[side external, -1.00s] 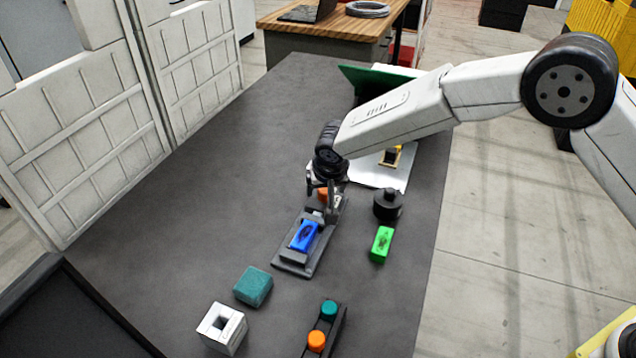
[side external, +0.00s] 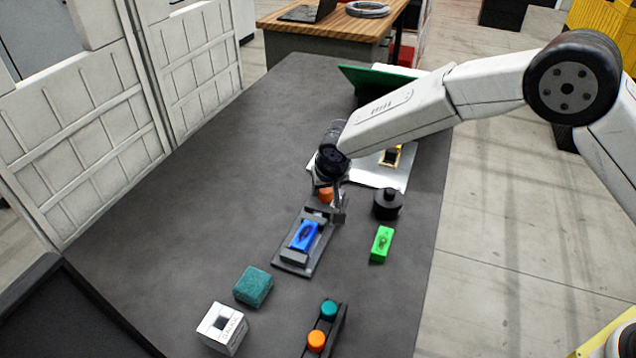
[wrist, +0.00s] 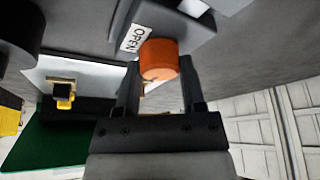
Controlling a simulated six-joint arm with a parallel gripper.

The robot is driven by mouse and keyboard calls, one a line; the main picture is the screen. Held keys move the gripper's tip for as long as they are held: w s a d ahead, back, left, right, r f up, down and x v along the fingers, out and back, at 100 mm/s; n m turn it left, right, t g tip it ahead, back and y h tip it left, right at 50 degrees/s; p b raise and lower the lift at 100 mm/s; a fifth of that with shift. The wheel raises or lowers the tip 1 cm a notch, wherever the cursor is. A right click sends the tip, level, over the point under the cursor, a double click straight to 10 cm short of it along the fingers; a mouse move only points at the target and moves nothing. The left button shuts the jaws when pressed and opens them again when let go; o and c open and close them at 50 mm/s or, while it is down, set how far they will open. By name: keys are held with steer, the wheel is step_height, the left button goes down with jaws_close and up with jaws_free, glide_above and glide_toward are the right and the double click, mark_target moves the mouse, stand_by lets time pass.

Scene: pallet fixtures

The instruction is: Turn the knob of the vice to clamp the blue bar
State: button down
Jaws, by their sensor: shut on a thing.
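The grey vice (side external: 291,264) stands on the dark table in the side view. The blue bar (side external: 304,236) lies in it, between its jaws; I cannot tell whether they touch the bar. The orange knob (side external: 326,195) is at the vice's far end, and it also shows in the wrist view (wrist: 158,60). My gripper (side external: 330,200) is at the knob, with its fingers (wrist: 158,75) on either side of it in the wrist view, shut on it. A white label reading "OPEN" (wrist: 136,38) is on the vice beside the knob.
A black round part (side external: 388,204) and a green block (side external: 382,244) stand right of the vice. A teal block (side external: 253,287), a white block with a square hole (side external: 222,328) and a holder with teal and orange caps (side external: 323,335) are nearer. The table's left side is clear.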

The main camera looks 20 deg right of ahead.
steer(key=shift+n+y, duration=0.3)
steer(key=shift+n, duration=0.6)
steer(key=shift+c, duration=1)
jaws_free()
steer(key=shift+r, duration=0.1)
steer(key=v, duration=0.7)
steer(key=shift+s+r, duration=0.2)
steer(key=shift+r, duration=0.1)
steer(key=shift+d, duration=0.1)
